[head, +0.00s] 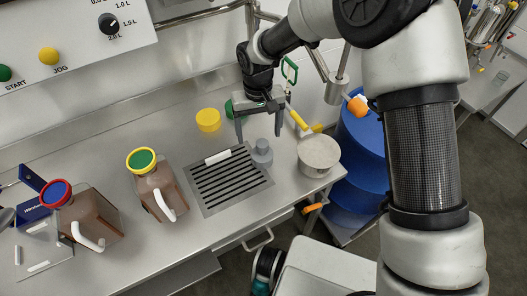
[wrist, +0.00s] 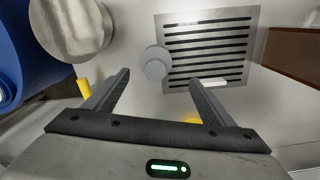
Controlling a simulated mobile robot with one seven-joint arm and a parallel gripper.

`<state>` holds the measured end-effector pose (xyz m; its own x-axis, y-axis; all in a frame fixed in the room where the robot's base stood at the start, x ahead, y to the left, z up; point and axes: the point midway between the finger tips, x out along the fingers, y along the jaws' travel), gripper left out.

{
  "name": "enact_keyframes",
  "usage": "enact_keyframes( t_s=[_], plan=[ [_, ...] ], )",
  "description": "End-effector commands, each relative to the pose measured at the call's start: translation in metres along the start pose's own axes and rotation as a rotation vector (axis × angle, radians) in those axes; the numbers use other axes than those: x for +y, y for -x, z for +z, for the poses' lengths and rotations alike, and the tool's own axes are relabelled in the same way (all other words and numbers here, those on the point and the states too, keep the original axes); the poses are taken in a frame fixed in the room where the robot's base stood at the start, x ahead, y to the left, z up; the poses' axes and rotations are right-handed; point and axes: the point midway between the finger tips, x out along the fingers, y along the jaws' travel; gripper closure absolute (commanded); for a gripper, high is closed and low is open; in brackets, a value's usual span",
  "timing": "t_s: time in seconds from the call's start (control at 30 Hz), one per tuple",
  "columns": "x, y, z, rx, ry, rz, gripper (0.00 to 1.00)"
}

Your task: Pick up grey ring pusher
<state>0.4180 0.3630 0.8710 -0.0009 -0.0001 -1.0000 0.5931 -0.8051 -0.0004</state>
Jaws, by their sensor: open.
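The grey ring pusher (head: 262,153) stands on the steel counter at the right edge of the slotted drain grate. It looks like a small stepped grey cylinder with a narrower top. In the wrist view the pusher (wrist: 156,62) shows as a pale grey disc just beyond and between my fingertips. My gripper (head: 258,138) is open and empty, pointing down above and slightly behind the pusher. In the wrist view my gripper (wrist: 160,78) has its two fingers wide apart. Nothing hides the pusher in the wrist view.
The drain grate (head: 196,200) bears a white bar (head: 217,157). A round metal pot (head: 319,153) stands close to the pusher's right. A yellow cap (head: 208,120) lies behind the grate. A blue barrel (head: 362,150) stands beyond the counter.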

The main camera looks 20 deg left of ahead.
Motion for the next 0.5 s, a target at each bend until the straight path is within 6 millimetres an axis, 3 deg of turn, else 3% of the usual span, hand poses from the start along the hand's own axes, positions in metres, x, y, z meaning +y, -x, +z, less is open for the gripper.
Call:
enact_keyframes(
  t_s=[0.03,0.2,0.5],
  plan=[
    [0.0,-0.013,0.001,-0.003,0.001,0.0,0.23],
    [0.0,-0.038,0.001,-0.002,0.0,0.0,0.23],
    [0.003,-0.056,0.002,-0.001,-0.001,0.0,0.23]
  ],
)
